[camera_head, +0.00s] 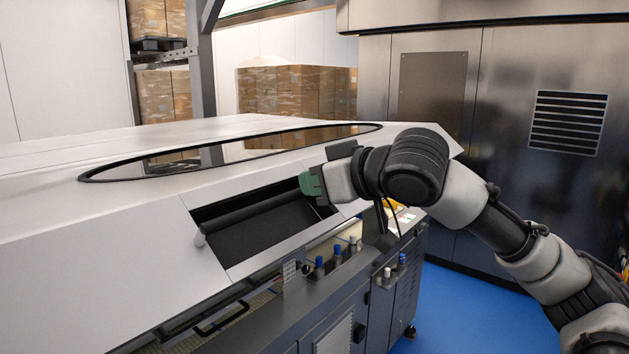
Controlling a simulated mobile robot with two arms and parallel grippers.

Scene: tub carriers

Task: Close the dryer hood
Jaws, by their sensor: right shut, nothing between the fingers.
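The dryer hood (150,221) is a large light-grey cover with a long oval window (240,147) in its top. Its sloped front has a dark rectangular recess (262,228). A narrow gap shows between the hood's lower edge and the machine body (330,318), so the hood looks slightly raised at the front. My right gripper (309,184) has green fingertips and is shut and empty. It is at the upper right corner of the recess; I cannot tell whether it touches the hood. My left gripper is not in view.
Blue and white knobs (320,264) stand along the machine's front below the hood. A black handle (222,318) is at the lower left. A tall steel cabinet (520,165) stands at the right. Blue floor (465,315) is free between. Stacked cartons (295,90) are behind.

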